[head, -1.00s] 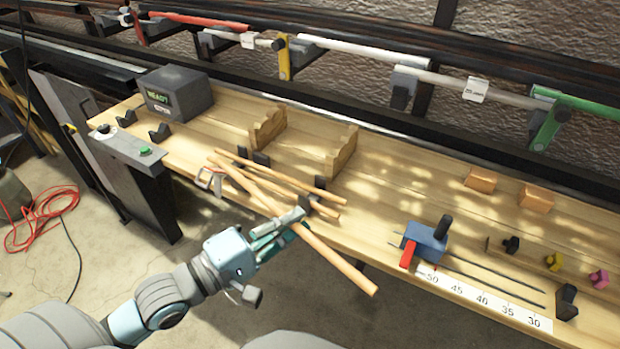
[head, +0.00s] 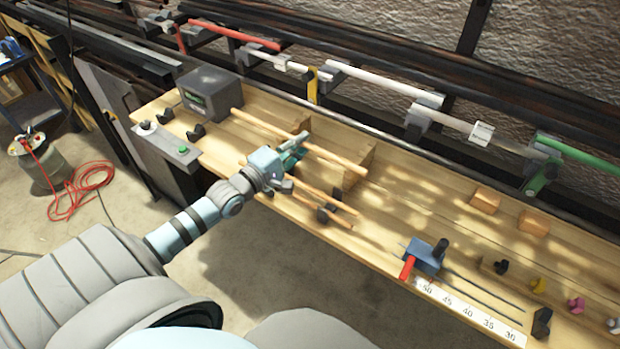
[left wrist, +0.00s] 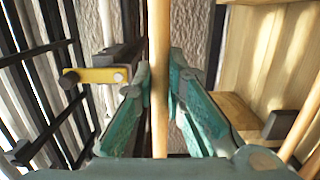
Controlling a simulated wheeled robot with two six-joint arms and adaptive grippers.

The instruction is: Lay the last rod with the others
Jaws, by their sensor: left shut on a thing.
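My left gripper (head: 294,150) is shut on a long wooden rod (head: 332,157), which slants over the bench from the grey box toward the right notched wooden rest (head: 356,168). The rod also shows in the left wrist view (left wrist: 159,30), running upright between the green fingers (left wrist: 159,85). The left notched rest (head: 303,124) is partly behind the gripper. I cannot tell whether the rod touches the rests. Two other rods (head: 318,195) lie side by side across black blocks (head: 326,213) near the bench's front edge, partly hidden by my arm. My right gripper is out of view.
The grey box (head: 208,94) stands at the bench's left end, close to the held rod's far end. A blue clamp (head: 424,256) with a red handle sits to the right by a scale strip (head: 468,312).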

